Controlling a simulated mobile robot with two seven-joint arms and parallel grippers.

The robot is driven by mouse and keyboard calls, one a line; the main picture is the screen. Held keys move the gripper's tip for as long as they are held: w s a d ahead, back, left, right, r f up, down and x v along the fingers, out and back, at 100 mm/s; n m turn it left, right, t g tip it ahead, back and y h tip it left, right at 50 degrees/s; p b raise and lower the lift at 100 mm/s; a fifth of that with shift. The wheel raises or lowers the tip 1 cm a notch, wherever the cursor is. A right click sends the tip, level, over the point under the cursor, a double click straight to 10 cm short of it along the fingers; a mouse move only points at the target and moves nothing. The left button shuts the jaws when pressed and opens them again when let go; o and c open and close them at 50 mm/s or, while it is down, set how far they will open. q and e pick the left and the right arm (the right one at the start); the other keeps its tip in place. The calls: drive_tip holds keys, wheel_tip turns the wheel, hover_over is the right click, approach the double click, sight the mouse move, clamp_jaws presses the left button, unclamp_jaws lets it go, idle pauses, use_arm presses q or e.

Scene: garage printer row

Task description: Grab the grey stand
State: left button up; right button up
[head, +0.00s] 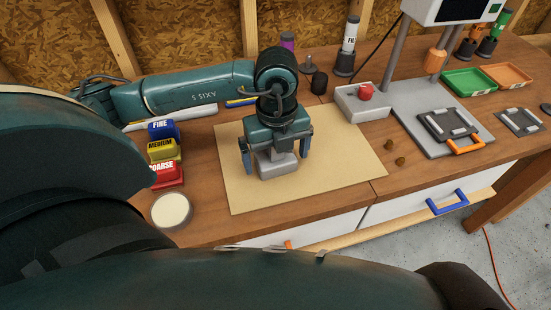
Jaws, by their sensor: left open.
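My left gripper (275,163) points down over the tan mat (340,160) in the middle of the bench. It is open, with one blue finger on each side. A light grey block-like thing, which looks like the grey stand (278,168), is on the mat between the fingers. The gripper body hides its top and back. I cannot tell whether either finger touches it. My right gripper is not in view.
Blue, yellow and red grit blocks (164,150) and a round pale tin (172,210) stand left of the mat. A grey box with a red button (366,92) stands behind right. Small brown pieces (389,145) lie at the mat's right. The mat's right part is clear.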

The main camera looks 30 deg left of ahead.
use_arm(q)
drive_tip(key=c, duration=1.1)
